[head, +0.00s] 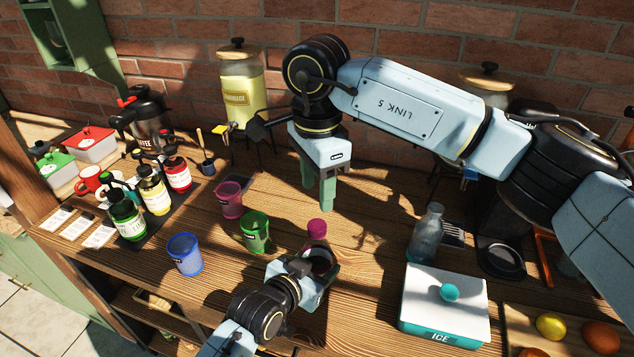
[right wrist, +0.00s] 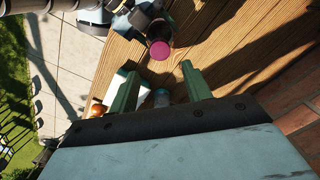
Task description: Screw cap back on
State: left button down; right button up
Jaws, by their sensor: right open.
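A small bottle (head: 318,258) with a pink cap (head: 317,228) stands near the middle of the table. The cap sits at the bottle's top; whether it is tight I cannot tell. In the right wrist view the pink cap (right wrist: 159,50) shows from above, beyond the fingertips. My left gripper (head: 317,268) is at the bottle's body and appears closed around it; its fingers are mostly hidden. My right gripper (head: 318,203) is open and empty, pointing down above the table, behind the cap and apart from it. Its two green fingers also show in the right wrist view (right wrist: 160,80).
Pink (head: 230,200), green (head: 255,232) and blue (head: 185,254) cups stand to the left. A clear bottle (head: 426,235) and an ice box (head: 445,305) stand to the right. Syrup bottles (head: 155,192) stand at far left, a lemonade dispenser (head: 240,85) at the back.

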aim_at(317, 225)
jog(key=shift+f, duration=4)
jog(key=shift+c, duration=0.2)
jog(key=c, duration=1)
jog(key=m, duration=0.6)
jog(key=shift+m, duration=0.3)
jog(key=m, duration=0.3)
jog(key=shift+m, duration=0.3)
jog(key=m, duration=0.4)
jog(key=shift+m, duration=0.3)
jog(key=o, duration=1.2)
